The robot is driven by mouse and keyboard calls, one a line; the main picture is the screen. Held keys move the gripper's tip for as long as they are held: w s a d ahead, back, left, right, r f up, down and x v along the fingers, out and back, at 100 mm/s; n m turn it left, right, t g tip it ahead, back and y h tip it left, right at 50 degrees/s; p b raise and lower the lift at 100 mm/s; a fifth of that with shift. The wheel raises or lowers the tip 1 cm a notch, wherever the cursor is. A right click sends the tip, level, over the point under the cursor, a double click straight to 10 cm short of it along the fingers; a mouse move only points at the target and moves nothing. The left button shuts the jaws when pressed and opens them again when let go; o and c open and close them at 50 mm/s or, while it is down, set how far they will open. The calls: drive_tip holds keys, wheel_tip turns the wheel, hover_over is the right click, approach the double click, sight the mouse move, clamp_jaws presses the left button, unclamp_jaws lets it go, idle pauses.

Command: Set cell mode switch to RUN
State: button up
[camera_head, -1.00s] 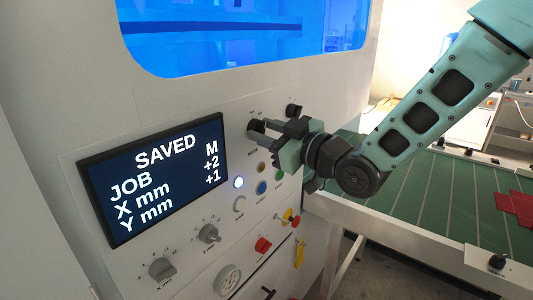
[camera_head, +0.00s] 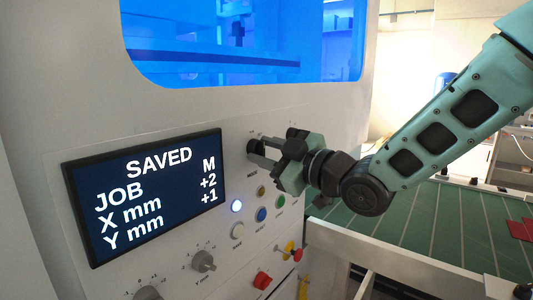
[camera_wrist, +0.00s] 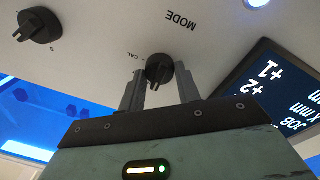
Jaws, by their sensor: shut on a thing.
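The cell mode switch is a black rotary knob with a raised grip bar on the white panel, under my fingertips in the wrist view (camera_wrist: 160,68). The word MODE is printed near it, and a "CAL" mark is beside it. My gripper (camera_wrist: 160,88) is shut on the knob, one finger on each side. In the head view my gripper (camera_head: 262,152) reaches the panel from the right, just right of the display. There the fingers partly hide the knob, and its pointer direction is not clear.
A display (camera_head: 145,195) reads SAVED, JOB M, X mm +2, Y mm +1. Below the gripper are several buttons, including a lit white one (camera_head: 236,206) and a blue one (camera_head: 261,214). A second black knob (camera_wrist: 40,25) is nearby. A green table (camera_head: 430,225) stands right.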

drive_tip(key=o, duration=1)
drive_tip(key=shift+b+v, duration=3.35)
drive_tip(key=shift+v, duration=5.35)
